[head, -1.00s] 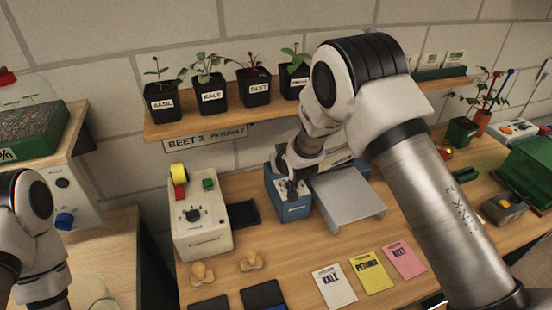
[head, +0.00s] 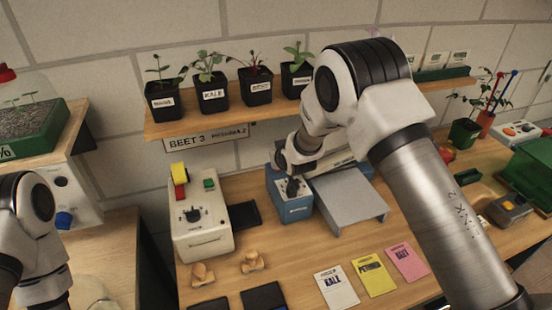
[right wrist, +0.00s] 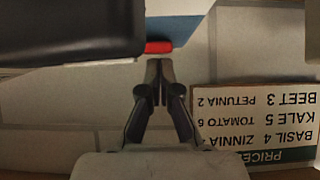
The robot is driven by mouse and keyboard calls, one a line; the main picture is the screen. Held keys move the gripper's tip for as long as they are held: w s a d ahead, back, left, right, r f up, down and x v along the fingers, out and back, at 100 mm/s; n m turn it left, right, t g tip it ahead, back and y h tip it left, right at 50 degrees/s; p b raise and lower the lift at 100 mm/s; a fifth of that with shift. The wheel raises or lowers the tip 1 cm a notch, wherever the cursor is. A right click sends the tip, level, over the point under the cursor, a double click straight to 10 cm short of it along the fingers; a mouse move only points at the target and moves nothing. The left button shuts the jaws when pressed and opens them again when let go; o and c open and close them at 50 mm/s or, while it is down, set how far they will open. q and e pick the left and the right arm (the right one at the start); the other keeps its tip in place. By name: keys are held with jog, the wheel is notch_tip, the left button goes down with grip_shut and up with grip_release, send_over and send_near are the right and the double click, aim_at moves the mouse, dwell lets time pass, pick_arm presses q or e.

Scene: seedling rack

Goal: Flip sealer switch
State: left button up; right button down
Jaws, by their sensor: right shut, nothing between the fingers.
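The blue sealer (head: 296,212) stands on the bench at mid-picture in the head view, with a light control panel on its near top and a dark knob or lever (head: 292,187) there. My right gripper (head: 281,168) is over the sealer's back left corner, partly hidden by its own wrist. In the right wrist view its fingers (right wrist: 159,72) are shut and empty. A small red part (right wrist: 158,47) lies just beyond the fingertips, beside a blue surface; whether it is the switch, and whether the fingers touch it, I cannot tell. My left gripper is out of view.
A grey platform (head: 350,200) adjoins the sealer's right side. A cream machine (head: 203,235) stands to its left. A shelf (head: 225,122) with potted seedlings hangs above. Seed packets (head: 370,275) lie in front. A large black shape (right wrist: 65,30) fills the wrist view's upper left.

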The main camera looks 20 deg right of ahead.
jog(key=v, duration=1.2)
